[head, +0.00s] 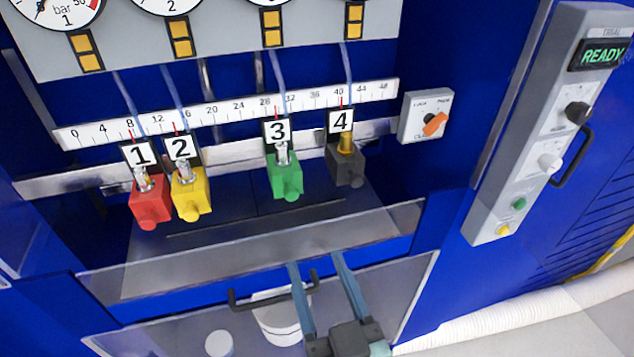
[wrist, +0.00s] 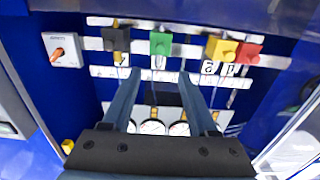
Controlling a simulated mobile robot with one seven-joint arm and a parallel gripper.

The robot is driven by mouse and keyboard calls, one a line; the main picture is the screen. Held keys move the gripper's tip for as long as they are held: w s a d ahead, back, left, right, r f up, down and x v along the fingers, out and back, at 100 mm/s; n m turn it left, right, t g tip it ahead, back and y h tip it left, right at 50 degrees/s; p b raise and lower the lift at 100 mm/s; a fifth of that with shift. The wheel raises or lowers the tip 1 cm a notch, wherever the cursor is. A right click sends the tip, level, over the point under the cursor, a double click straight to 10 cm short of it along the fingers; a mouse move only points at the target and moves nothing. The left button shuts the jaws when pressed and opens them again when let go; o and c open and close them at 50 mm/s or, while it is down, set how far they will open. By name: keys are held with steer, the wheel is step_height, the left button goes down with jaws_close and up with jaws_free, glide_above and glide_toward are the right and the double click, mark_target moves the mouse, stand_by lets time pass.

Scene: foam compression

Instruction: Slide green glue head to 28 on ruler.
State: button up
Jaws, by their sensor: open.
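The green glue head (head: 285,178), labelled 3, hangs on the rail under the white ruler (head: 226,112). Its red pointer stands just right of the 28 mark. It also shows in the wrist view (wrist: 160,43), which is turned over, beyond my fingertips. My gripper (head: 315,260) is at the lower middle of the head view, below and in front of the green head and apart from it. Its two blue-grey fingers are parted with nothing between them, as the wrist view shows too (wrist: 160,73).
The yellow head (head: 192,195) and red head (head: 149,206) hang left of green; the dark grey head (head: 346,166) hangs right. A clear panel (head: 150,280) with a black handle (head: 240,304) lies below. A switch box (head: 427,116) and READY control panel (head: 545,120) are at right.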

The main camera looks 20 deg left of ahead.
mark_target(292, 197)
steer(key=p+x, duration=0.4)
steer(key=x, duration=0.9)
steer(key=shift+s, duration=0.1)
jaws_close()
stand_by(1.0)
